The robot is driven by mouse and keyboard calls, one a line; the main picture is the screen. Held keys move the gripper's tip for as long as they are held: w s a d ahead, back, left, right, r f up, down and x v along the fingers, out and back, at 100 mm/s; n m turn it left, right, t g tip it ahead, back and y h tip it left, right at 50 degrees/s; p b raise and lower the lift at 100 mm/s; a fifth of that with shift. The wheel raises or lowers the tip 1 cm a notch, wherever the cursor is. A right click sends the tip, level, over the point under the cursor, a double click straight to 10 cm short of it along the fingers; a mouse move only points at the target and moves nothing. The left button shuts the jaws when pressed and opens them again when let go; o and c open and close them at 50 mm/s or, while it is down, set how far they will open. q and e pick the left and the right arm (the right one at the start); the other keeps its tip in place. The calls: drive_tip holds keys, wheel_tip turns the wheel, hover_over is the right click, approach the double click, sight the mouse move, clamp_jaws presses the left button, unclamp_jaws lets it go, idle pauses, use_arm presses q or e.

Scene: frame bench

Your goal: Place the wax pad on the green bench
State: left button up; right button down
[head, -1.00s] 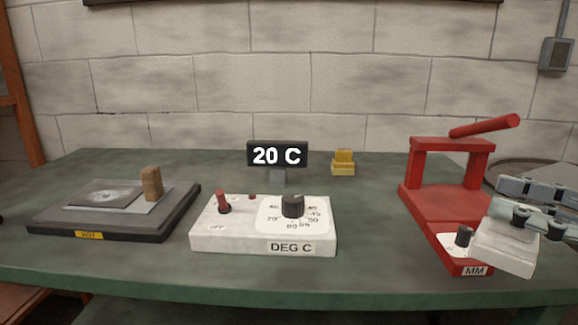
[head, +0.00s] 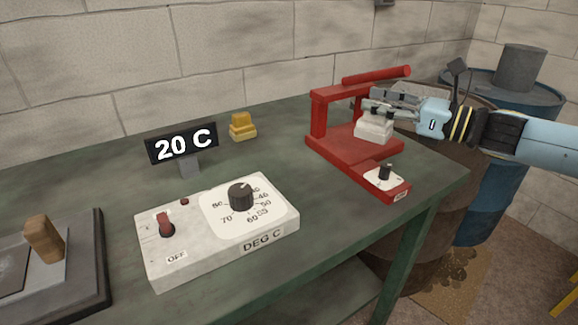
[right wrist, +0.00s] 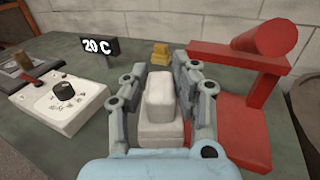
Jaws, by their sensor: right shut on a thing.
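My right gripper (head: 385,108) is shut on a pale, stepped block, the wax pad (head: 374,128), with a wide base and a narrower top. In the right wrist view the pad (right wrist: 158,112) sits between the two grey fingers. In the head view the pad appears in front of the red press's base; its exact height and any contact are unclear. The green bench (head: 120,165) has open surface around its devices. My left gripper is not in view.
The red press (head: 330,145) has an upright frame and a bar. A yellow stepped block (head: 242,127), the 20 C display (head: 182,147), the white DEG C box (head: 180,262) and a dark hot plate (head: 92,265) stand on the bench. Barrels (head: 490,185) stand beyond its right end.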

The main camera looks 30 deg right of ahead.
drive_tip(key=a+f+b, duration=0.3)
drive_tip(key=a+f, duration=0.7)
drive_tip(key=a, duration=0.1)
drive_tip(key=shift+a+f, duration=0.15)
drive_tip(key=shift+f, duration=0.25)
drive_tip(key=shift+s, duration=0.1)
drive_tip(key=shift+f, duration=0.15)
drive_tip(key=c, duration=1)
unclamp_jaws()
drive_tip(key=shift+c, duration=0.2)
